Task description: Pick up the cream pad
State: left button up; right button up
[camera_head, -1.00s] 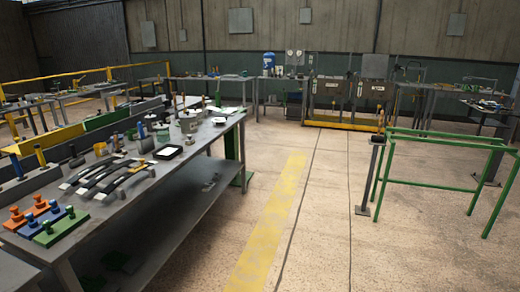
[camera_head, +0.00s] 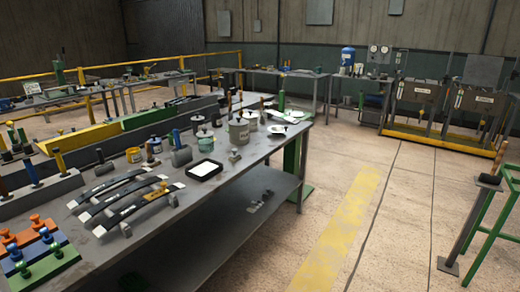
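A pale, white-to-cream rectangular pad with a black rim (camera_head: 205,169) lies flat near the front edge of the long grey workbench (camera_head: 235,190). It is the closest match I see to the cream pad, though I cannot tell its exact colour. White flat pieces (camera_head: 290,117) lie farther back on the same bench, too small to make out. Neither of my grippers is in view.
Dark curved leaf springs (camera_head: 130,205) lie left of the pad. Orange, blue and green blocks with knobs (camera_head: 40,250) sit at the near left. Pots (camera_head: 239,132) stand behind the pad. A green frame (camera_head: 495,215) stands right. The floor with a yellow stripe (camera_head: 340,230) is clear.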

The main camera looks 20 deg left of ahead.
aim_at(235, 157)
jog(key=i+l+u, duration=0.1)
jog(key=i, duration=1.3)
jog(key=i+l+u, duration=0.1)
jog(key=i+u, duration=0.15)
jog(key=i, duration=0.15)
jog(key=i+l+u, duration=0.3)
jog(key=i, duration=0.15)
jog(key=i+l+u, duration=0.25)
jog(key=i, duration=0.15)
jog(key=j, duration=0.1)
